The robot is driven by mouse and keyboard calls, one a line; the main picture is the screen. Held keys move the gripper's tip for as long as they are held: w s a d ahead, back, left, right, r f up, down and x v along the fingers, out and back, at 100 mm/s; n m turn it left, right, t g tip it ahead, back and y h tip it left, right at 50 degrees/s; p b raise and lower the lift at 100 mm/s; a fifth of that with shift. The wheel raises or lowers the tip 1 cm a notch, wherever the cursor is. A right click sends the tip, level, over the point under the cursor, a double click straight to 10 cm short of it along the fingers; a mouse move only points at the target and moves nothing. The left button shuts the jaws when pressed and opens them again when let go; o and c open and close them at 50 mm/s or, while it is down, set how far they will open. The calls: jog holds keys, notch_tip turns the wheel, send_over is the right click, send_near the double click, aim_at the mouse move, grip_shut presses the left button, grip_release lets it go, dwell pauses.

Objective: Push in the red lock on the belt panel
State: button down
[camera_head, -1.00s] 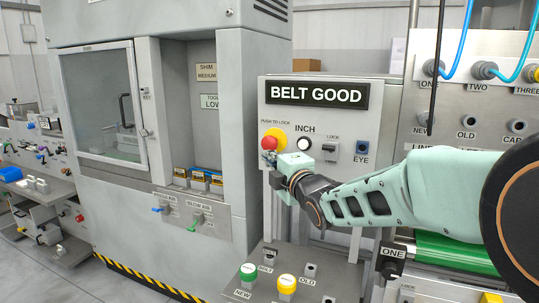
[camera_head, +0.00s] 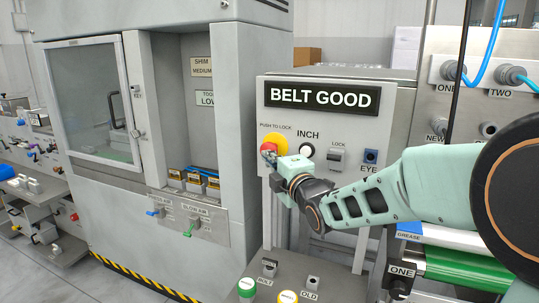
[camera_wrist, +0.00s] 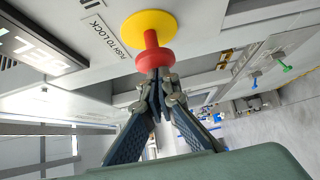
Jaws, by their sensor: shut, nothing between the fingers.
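The red lock is a red mushroom button on a yellow round base, on the belt panel (camera_head: 395,130) under the "BELT GOOD" sign. In the wrist view the red button (camera_wrist: 155,59) stands out from the yellow base (camera_wrist: 148,28) on a red stem. My gripper (camera_wrist: 157,73) is shut and empty, its fingertips at the face of the button, touching or nearly so. In the head view my gripper (camera_head: 270,157) is in front of the button and covers part of it.
To the right on the panel are the white INCH button (camera_head: 306,150), the LOCK switch (camera_head: 336,156) and the blue EYE socket (camera_head: 370,157). A grey cabinet (camera_head: 180,100) stands at the left. A sloped shelf with labelled knobs (camera_head: 288,297) lies below.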

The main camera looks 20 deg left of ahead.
dwell(0.3)
jog(key=shift+w+d+r+b, duration=0.1)
jog(key=shift+w+b, duration=0.75)
jog(key=shift+w, duration=0.2)
